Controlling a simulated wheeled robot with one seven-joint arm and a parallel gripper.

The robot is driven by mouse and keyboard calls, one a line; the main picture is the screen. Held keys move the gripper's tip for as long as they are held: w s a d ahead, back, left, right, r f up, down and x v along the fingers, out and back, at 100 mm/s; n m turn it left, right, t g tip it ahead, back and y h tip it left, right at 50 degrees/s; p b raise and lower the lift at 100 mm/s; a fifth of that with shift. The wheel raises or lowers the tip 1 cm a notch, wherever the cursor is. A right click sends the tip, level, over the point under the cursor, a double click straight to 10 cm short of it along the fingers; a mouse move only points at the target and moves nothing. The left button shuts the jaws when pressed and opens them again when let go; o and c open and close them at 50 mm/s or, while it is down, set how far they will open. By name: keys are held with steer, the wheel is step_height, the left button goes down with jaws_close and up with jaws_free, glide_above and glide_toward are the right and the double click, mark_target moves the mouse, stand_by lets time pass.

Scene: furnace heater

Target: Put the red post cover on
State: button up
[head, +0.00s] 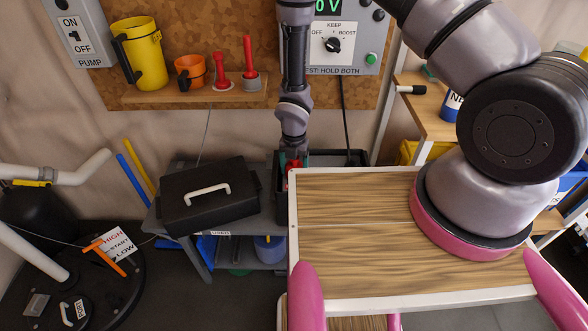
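My gripper (293,158) points straight down into a black open-topped box (352,157) at the middle of the picture. Small teal parts show on both sides of its tip. A small red piece (291,172), perhaps the red post cover, shows right at the tip, partly hidden by the gripper and by the wooden top in front. I cannot tell whether my fingers are closed on it or only beside it. The post itself is hidden.
A black lid or case with a white handle (208,190) lies left of the box. A shelf (190,94) above holds a yellow jug (140,52), an orange cup (190,72) and two red-handled items. A control panel (345,50) hangs above the box.

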steer(key=o, duration=1.3)
step_height(320, 180, up, 11)
steer(key=shift+f, duration=0.1)
